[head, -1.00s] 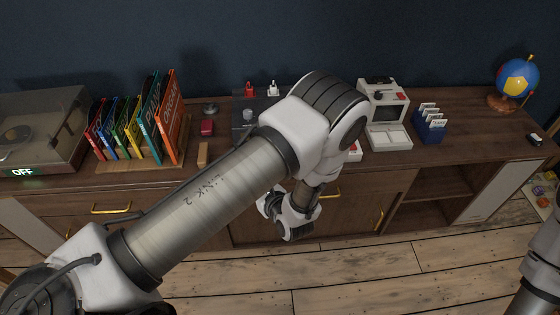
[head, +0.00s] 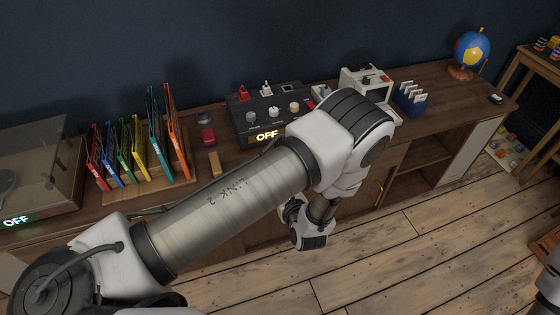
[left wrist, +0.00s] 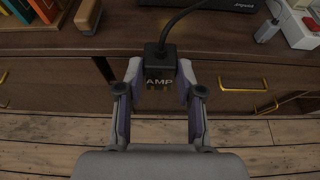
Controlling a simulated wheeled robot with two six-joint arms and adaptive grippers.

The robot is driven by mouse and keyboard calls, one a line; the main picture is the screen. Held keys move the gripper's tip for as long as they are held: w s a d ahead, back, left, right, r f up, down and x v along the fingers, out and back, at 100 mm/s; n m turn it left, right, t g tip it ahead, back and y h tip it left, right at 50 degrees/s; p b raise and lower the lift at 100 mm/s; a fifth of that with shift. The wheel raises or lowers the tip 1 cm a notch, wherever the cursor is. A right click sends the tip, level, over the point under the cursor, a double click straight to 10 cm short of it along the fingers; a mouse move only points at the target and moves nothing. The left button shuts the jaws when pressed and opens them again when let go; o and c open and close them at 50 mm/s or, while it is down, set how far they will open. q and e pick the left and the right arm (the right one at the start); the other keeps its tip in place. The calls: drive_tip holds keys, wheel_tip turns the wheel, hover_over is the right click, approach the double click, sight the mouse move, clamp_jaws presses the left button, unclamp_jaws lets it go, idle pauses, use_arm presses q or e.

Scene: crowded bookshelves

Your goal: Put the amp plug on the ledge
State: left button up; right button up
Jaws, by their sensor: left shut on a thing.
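My left gripper (left wrist: 160,72) is shut on the amp plug (left wrist: 160,66), a black block with AMP in pale letters, in the left wrist view. A black cable (left wrist: 178,18) runs up from its top. The plug is held in front of the cabinet's wooden front, below the top's front edge. In the head view my left arm covers most of the gripper, and the plug cannot be made out. I cannot tell which surface is the ledge. My right gripper is out of view; only part of the right arm shows at the right edge.
The cabinet top (head: 105,205) holds a rack of coloured folders (head: 140,150), a black knobbed box (head: 243,121) reading OFF, a small wooden block (head: 214,163), a white machine (head: 368,80), a blue card holder (head: 410,97) and a globe (head: 471,48). The floor in front is clear.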

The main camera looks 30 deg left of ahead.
use_arm(q)
drive_tip(key=shift+s+b+x, duration=0.25)
drive_tip(key=shift+b+x, duration=1.7)
drive_tip(key=shift+b, duration=3.5)
drive_tip(key=w+a, duration=0.2)
drive_tip(key=a, duration=0.1)
drive_tip(key=w+a+p, duration=0.1)
drive_tip(key=w+a, duration=0.1)
drive_tip(key=a, duration=0.1)
drive_tip(key=w+a, duration=0.3)
drive_tip(key=shift+w+a, duration=0.1)
drive_tip(key=f, duration=0.2)
drive_tip(key=f+p, duration=0.1)
drive_tip(key=shift+w+a+f, duration=0.15)
drive_tip(key=shift+w+f, duration=0.1)
drive_tip(key=shift+f, duration=0.15)
drive_tip(key=shift+f+b, duration=0.15)
drive_tip(key=shift+b, duration=0.2)
drive_tip(key=o, duration=1.2)
